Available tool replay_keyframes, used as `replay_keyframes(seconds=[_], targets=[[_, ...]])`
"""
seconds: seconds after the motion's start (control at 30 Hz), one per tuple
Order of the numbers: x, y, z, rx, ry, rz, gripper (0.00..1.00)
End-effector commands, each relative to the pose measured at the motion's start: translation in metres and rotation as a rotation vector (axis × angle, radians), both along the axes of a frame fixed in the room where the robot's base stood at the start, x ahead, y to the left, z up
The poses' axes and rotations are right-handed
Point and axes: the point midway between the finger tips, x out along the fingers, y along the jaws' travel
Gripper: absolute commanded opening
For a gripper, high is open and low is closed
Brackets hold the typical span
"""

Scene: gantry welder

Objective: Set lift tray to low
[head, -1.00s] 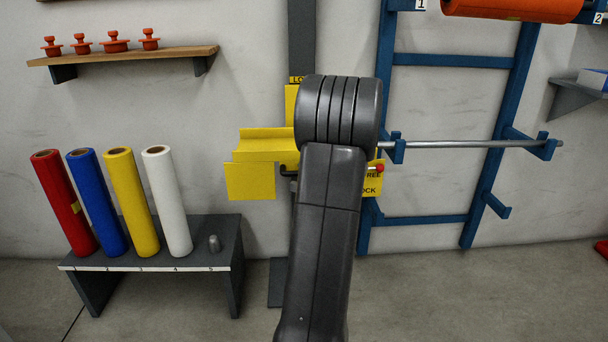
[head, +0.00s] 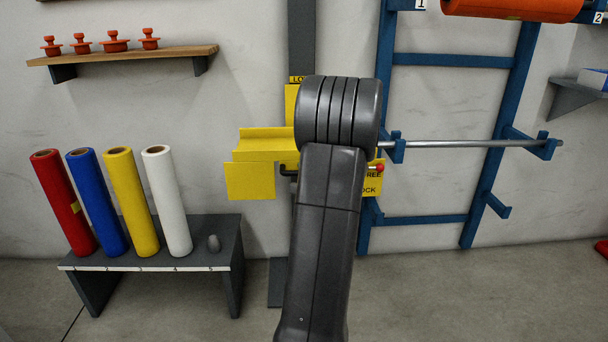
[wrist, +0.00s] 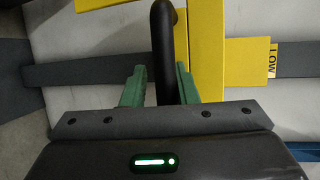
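The lift tray (head: 250,181) is a yellow bent plate in front of a dark grey wall column (head: 302,40). Its yellow upright plate (head: 291,103) reaches up to the LOW label (head: 297,79). In the wrist view that plate's tip (wrist: 262,60) lies against the LOW label (wrist: 273,61). A black bar handle (wrist: 163,55) stands out from the tray. My gripper (wrist: 161,85) has its green fingers on either side of the handle, with a narrow gap seen at the left finger. In the head view my dark arm hides the gripper and most of the handle.
A red-tipped lever (head: 380,168) sits by a yellow FREE/LOCK plate (head: 372,188). Right is a blue rack (head: 450,60) with a steel bar (head: 470,144). Left is a grey bench (head: 140,262) with coloured rolls, below a wooden shelf (head: 125,56). Floor is clear in front.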

Motion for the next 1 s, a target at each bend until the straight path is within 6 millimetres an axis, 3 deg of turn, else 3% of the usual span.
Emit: replay_keyframes(seconds=[0.23, 0.37, 0.8, 1.0], targets=[[-0.002, -0.001, 0.001, 0.000, -0.001, -0.001, 0.25], [-0.014, -0.007, 0.005, 0.001, -0.001, -0.003, 0.25], [-0.100, -0.043, 0.022, 0.000, -0.001, -0.003, 0.25], [-0.121, -0.052, 0.025, 0.001, 0.000, -0.002, 0.25]])
